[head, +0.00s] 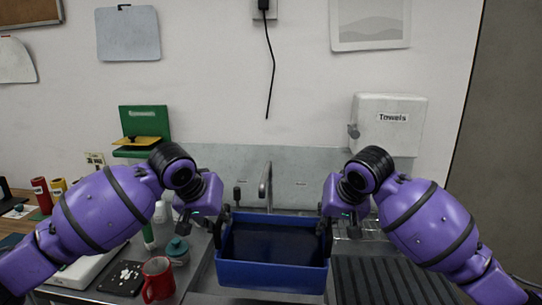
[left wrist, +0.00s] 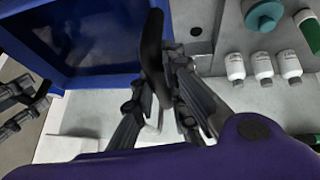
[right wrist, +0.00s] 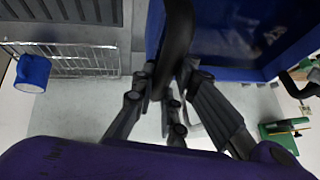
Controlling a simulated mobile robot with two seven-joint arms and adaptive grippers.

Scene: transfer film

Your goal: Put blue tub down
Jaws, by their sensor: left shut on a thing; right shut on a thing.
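The blue tub (head: 270,275) is an open rectangular bin in the middle of the head view, in front of the faucet (head: 265,185). It looks level, and its visible inside looks empty. My left gripper (head: 217,226) is shut on its left side at a black handle (left wrist: 152,50). My right gripper (head: 327,226) is shut on its right side at a black handle (right wrist: 178,45). The tub hides most of what lies beneath it, so I cannot tell whether its bottom touches anything.
A red mug (head: 158,278), a teal-lidded jar (head: 177,250) and white bottles (left wrist: 263,66) stand on the counter left of the tub. A dark ribbed drainboard (head: 385,280) is to its right. A blue cup (right wrist: 32,72) is at a wire rack (right wrist: 75,62).

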